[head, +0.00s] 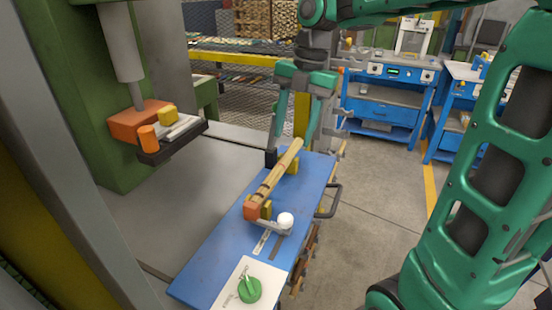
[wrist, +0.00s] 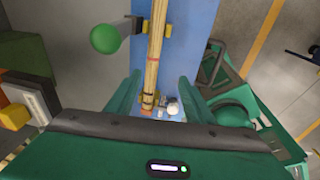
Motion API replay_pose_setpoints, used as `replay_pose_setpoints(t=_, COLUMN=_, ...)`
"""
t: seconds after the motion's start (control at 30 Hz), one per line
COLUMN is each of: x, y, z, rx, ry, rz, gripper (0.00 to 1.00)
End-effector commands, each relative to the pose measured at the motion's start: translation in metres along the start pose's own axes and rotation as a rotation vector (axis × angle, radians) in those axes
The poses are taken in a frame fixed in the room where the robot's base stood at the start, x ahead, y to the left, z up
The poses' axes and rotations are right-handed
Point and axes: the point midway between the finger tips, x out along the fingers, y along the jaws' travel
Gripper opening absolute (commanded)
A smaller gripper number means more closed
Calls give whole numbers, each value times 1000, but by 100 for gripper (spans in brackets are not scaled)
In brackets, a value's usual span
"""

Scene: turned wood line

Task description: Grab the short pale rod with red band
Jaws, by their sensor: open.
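Darker bands show near that end. The rods also run down the middle of the wrist view (wrist: 154,48), with a small reddish mark near their lower end. I cannot tell which rod is the short one. My gripper (head: 292,147) is open over the far part of the rods. In the wrist view its fingers (wrist: 158,84) stand on either side of the rods, with nothing held.
A white ball (head: 285,219) sits beside the rods' near end. A green knob (head: 250,289) is on a white panel at the bench's near end. A press (head: 140,122) with orange and yellow blocks stands left. A handle (head: 329,201) juts from the bench's right side.

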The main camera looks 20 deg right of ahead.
Motion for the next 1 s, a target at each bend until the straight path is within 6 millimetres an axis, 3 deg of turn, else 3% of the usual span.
replay_pose_setpoints(t=0.17, x=1, y=8, z=2, rx=-128, ry=6, rz=0, gripper=48)
replay_pose_setpoints(t=0.5, x=46, y=9, z=1, rx=-134, ry=8, rz=-1, gripper=48)
replay_pose_setpoints(t=0.73, x=61, y=12, z=0, rx=-137, ry=8, rz=-2, gripper=48)
replay_pose_setpoints(t=1.0, x=97, y=16, z=0, rx=-139, ry=8, rz=-2, gripper=48)
